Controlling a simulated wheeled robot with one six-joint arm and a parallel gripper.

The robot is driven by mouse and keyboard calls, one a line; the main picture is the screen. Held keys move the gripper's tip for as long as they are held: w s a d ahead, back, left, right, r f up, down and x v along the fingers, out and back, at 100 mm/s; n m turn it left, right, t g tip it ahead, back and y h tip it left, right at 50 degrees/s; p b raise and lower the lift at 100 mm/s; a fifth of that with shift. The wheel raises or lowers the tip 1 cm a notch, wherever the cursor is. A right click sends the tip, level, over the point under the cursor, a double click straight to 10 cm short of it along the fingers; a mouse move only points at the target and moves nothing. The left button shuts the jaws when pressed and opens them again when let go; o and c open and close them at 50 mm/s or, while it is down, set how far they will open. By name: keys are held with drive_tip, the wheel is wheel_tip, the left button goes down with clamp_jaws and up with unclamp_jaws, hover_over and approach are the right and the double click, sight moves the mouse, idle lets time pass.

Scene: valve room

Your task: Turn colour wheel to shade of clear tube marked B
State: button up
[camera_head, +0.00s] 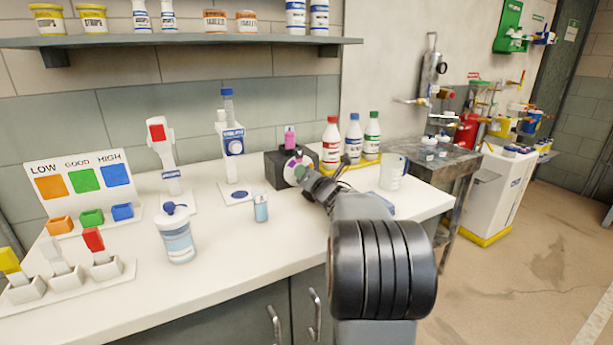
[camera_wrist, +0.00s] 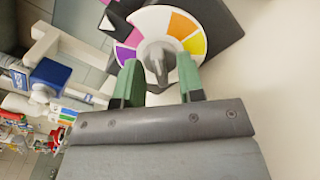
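The colour wheel (camera_wrist: 148,22) is a white disc with purple, pink, orange and yellow-orange segments and a grey central knob (camera_wrist: 157,62). In the head view the wheel (camera_head: 291,168) is on the front of a dark box (camera_head: 275,174). A tube of pink liquid (camera_head: 290,138) stands on top of the box; no letter is readable on it. My gripper (camera_wrist: 160,65) has its two green fingers apart, one on each side of the knob, with visible gaps. In the head view my gripper (camera_head: 309,178) is right in front of the wheel and partly hides it.
Several capped bottles (camera_head: 354,139) stand behind my arm, and a clear jug (camera_head: 393,172) is to the right. A shelf (camera_head: 180,43) runs above.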

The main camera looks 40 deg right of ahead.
drive_tip(key=s, duration=0.4)
drive_tip(key=s+a, duration=0.1)
drive_tip(key=s, duration=0.4)
drive_tip(key=s+a, duration=0.1)
drive_tip(key=s, duration=0.3)
drive_tip(key=shift+s, duration=0.35)
drive_tip(key=shift+r, duration=0.1)
drive_tip(key=w+a+r+m+g+h+p, duration=0.1)
drive_tip(key=a+r+m+g+h+p, duration=0.35)
drive_tip(key=m+p, duration=0.75)
drive_tip(key=s+a+r+m+g+y+p, duration=0.1)
drive_tip(key=s+a+m+g+y+p, duration=0.2)
drive_tip(key=a, duration=0.7)
drive_tip(key=s+a+r+m+g+y+p, duration=0.1)
drive_tip(key=s+a+m+g+y+p, duration=0.3)
drive_tip(key=s+a+m+g+p, duration=0.2)
drive_tip(key=s+a+m, duration=0.2)
drive_tip(key=a+m, duration=0.2)
drive_tip(key=m, duration=0.1)
drive_tip(key=shift+s+a+p, duration=0.2)
drive_tip(key=shift+s+p, duration=0.15)
drive_tip(key=shift+s, duration=0.05)
drive_tip(key=shift+g, duration=0.25)
